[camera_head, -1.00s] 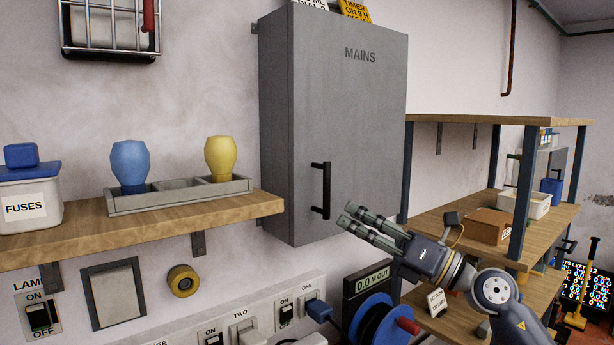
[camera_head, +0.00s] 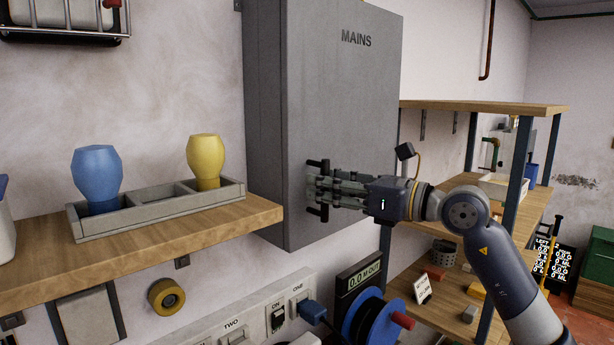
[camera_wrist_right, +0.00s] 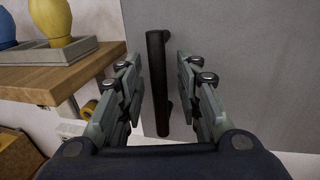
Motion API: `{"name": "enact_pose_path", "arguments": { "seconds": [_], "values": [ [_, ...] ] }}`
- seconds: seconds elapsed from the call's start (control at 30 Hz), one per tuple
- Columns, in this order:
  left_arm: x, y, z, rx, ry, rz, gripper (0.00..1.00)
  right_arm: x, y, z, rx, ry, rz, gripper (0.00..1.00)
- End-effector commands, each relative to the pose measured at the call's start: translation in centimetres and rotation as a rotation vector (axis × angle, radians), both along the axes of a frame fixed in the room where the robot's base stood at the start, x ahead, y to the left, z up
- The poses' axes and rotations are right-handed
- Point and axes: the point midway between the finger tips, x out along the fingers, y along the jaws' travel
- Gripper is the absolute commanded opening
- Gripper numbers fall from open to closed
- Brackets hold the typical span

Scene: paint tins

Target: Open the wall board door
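The grey wall board marked MAINS (camera_head: 345,85) hangs on the wall, and its door looks shut. Its black upright bar handle (camera_head: 324,212) is on the left part of the door. My right gripper (camera_head: 318,188) is at the handle and hides the handle's middle. In the right wrist view the handle (camera_wrist_right: 158,85) stands between the two fingers of the right gripper (camera_wrist_right: 160,80), with a gap on each side. The fingers are open. My left gripper is not in view.
A wooden shelf (camera_head: 170,236) at left carries a grey tray (camera_head: 150,213) with a blue bulb (camera_head: 96,173) and a yellow bulb (camera_head: 205,158). Wooden shelving (camera_head: 480,107) stands to the right of the board. A blue cable reel (camera_head: 365,318) is below.

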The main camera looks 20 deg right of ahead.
Motion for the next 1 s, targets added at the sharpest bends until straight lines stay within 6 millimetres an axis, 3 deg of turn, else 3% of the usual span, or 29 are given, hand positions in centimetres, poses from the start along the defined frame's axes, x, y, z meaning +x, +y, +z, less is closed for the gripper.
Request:
{"name": "enact_pose_path", "arguments": {
  "seconds": [0.17, 0.43, 0.6, 1.0],
  "values": [
    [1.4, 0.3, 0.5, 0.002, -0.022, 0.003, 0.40, 0.1, 0.3, 0.0, 0.000, 0.000, -0.004, 0.32],
    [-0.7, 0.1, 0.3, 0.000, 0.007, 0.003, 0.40, 0.1, 0.3, 0.0, 0.000, 0.000, -0.004, 0.32],
    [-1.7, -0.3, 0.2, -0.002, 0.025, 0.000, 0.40, 0.1, 0.3, 0.0, 0.000, 0.000, -0.004, 0.00],
    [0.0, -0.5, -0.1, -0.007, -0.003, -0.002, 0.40, -0.3, 0.1, -0.2, 0.000, 0.000, 0.017, 0.00]
  ]
}}
